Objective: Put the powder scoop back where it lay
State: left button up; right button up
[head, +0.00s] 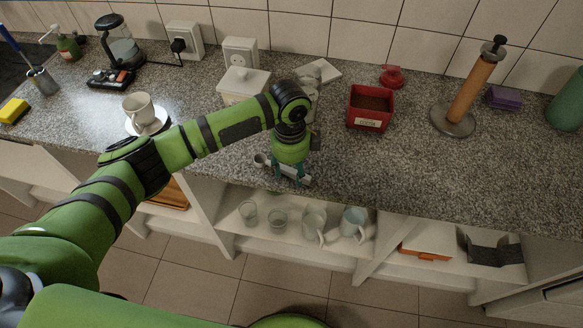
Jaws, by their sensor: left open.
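The small pale round cup at the counter's front edge looks like the bowl of the powder scoop (261,160). It sits just left of my left gripper (291,179), and any handle is hidden by the gripper. My left gripper points down close to the counter's front edge, with its fingers apart. I cannot tell whether anything lies between the fingers. A red box (370,124) of brown powder with a white label stands to the right, its lid off. My right gripper is not in view.
A white lidded canister (243,82) and a pale flat board (325,68) stand behind my left arm. A red lid-like piece (391,76) lies behind the red box. A cup (139,107) is at left, a roll holder (453,122) at right. The front right counter is clear.

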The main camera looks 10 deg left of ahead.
aim_at(291, 172)
pick_arm(q)
notch_tip(291, 172, up, 12)
jog(key=shift+f, duration=0.25)
